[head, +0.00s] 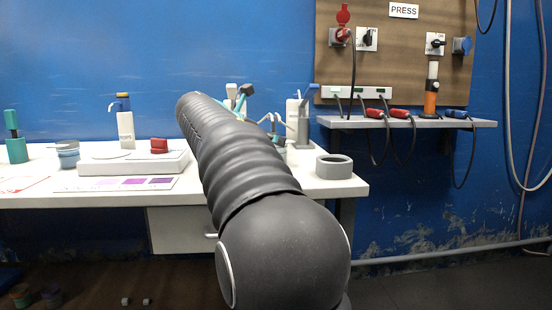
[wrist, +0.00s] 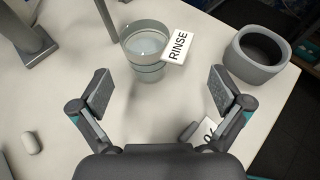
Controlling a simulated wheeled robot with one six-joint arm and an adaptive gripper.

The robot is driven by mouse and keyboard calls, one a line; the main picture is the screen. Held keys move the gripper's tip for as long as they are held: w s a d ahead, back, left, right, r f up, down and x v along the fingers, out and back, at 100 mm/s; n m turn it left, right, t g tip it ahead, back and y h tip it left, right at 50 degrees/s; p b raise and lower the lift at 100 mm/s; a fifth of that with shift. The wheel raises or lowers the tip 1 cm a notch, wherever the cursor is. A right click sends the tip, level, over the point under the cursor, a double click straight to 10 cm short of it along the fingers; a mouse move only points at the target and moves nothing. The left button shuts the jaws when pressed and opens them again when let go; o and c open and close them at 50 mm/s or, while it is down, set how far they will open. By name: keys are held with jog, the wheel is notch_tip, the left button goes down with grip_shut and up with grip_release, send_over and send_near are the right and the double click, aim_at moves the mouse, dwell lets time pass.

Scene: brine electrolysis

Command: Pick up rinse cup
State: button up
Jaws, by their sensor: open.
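The rinse cup (wrist: 146,46) is a clear cup with liquid in it, upright on the white table in the wrist view. A white tag reading RINSE (wrist: 178,46) is at its right side. My gripper (wrist: 160,88) is open and empty, with its two fingers spread wide on the near side of the cup. The cup is ahead of the fingertips, roughly centred between them and not touched. In the head view my arm hides most of the cup's area, and I cannot make the cup out there.
A grey round holder (wrist: 262,52) stands right of the cup; it also shows in the head view (head: 334,167). A grey stand (wrist: 28,42) is at the left. A small white piece (wrist: 31,143) and another label card (wrist: 208,131) lie nearer. Bare table lies between cup and gripper.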

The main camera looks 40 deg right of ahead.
jog(key=shift+b+x, duration=0.4)
jog(key=shift+x, duration=2.5)
jog(key=shift+w+a+r, duration=0.1)
jog(key=shift+w+r, duration=0.05)
jog(key=c, duration=1.1)
